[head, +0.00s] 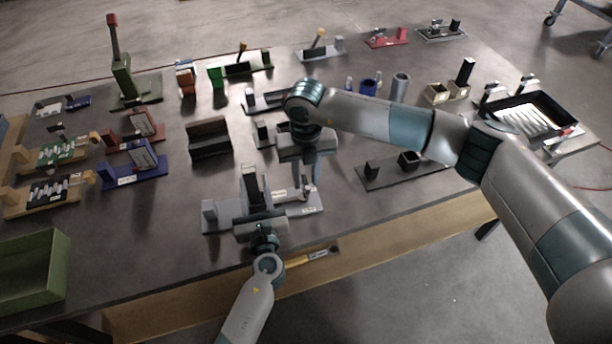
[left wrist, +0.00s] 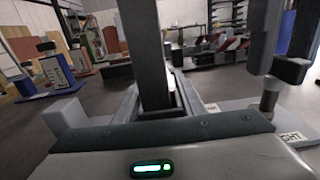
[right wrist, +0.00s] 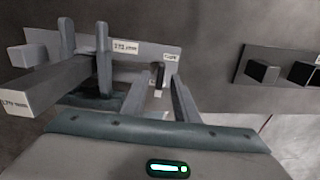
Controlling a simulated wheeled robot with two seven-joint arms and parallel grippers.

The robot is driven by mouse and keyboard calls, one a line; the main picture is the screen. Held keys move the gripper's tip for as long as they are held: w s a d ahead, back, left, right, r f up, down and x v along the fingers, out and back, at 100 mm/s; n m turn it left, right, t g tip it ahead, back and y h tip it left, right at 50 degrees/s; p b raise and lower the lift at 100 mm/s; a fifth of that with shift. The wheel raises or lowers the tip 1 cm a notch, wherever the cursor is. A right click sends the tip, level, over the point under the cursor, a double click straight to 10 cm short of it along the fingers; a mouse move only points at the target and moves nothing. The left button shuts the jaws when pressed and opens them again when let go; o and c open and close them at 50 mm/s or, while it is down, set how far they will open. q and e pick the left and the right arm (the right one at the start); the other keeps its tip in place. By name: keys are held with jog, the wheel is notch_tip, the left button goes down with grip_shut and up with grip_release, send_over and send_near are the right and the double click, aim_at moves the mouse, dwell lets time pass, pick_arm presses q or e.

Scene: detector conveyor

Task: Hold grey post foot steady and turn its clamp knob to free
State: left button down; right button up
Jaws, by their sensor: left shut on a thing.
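The grey post foot (head: 222,216) is a flat labelled plate near the table's front edge. It also shows in the right wrist view (right wrist: 148,46). My left gripper (head: 257,205) is shut on the post, low over the plate. A small dark clamp knob (right wrist: 160,74) is at the plate's label end. My right gripper (head: 303,185) points down over it; in the right wrist view its fingers (right wrist: 160,98) are apart on either side of the knob, with gaps visible.
A dark stepped block (head: 208,138) stands behind and left of the foot. A dark plate with two holders (head: 398,172) lies to the right. A yellow-handled tool (head: 318,255) is at the front edge. A green bin (head: 62,268) stands at front left. Bare table lies between.

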grip_shut()
jog(key=shift+n, duration=0.4)
jog(key=n, duration=0.8)
dwell(0.3)
dwell(0.4)
grip_release()
